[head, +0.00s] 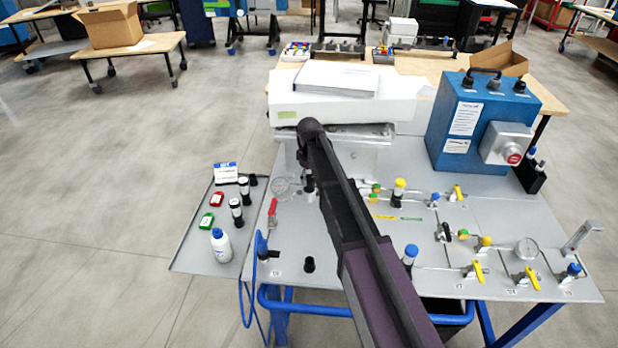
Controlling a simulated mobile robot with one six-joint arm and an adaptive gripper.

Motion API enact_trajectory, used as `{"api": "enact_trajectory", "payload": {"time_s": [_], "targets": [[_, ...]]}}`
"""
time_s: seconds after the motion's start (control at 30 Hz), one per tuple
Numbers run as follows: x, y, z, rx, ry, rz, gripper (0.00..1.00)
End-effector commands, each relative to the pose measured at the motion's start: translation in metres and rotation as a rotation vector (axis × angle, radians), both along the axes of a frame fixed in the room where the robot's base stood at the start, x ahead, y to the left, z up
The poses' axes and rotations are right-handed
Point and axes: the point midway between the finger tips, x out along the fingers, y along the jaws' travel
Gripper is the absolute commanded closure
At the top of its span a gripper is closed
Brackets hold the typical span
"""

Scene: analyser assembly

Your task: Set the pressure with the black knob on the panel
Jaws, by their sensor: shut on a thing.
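My arm reaches from the bottom edge up across the grey panel (345,278) in the head view. My gripper (307,178) points down at the panel's far left part, beside a round pressure gauge (282,187). It is small and partly hidden by my own arm. It is shut on the black knob there, and its fingers and the knob are hard to tell apart. Another black knob-like piece (308,265) stands free near the panel's front left. A second gauge (526,250) is at the right.
A side tray (188,252) holds a white bottle (221,245), dark vials and red and green pieces. Yellow-handled valves (525,277) stand at the right. A red lever (272,211) is left of my arm. A blue box (482,125) and a white unit (345,105) stand behind.

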Motion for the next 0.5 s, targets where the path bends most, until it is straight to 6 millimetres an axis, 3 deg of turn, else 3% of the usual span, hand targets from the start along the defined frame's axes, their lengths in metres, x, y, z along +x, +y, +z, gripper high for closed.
{"api": "enact_trajectory", "payload": {"time_s": [0.5], "targets": [[-0.0023,-0.0027,-0.0006,-0.005,0.003,-0.491,0.89]]}}
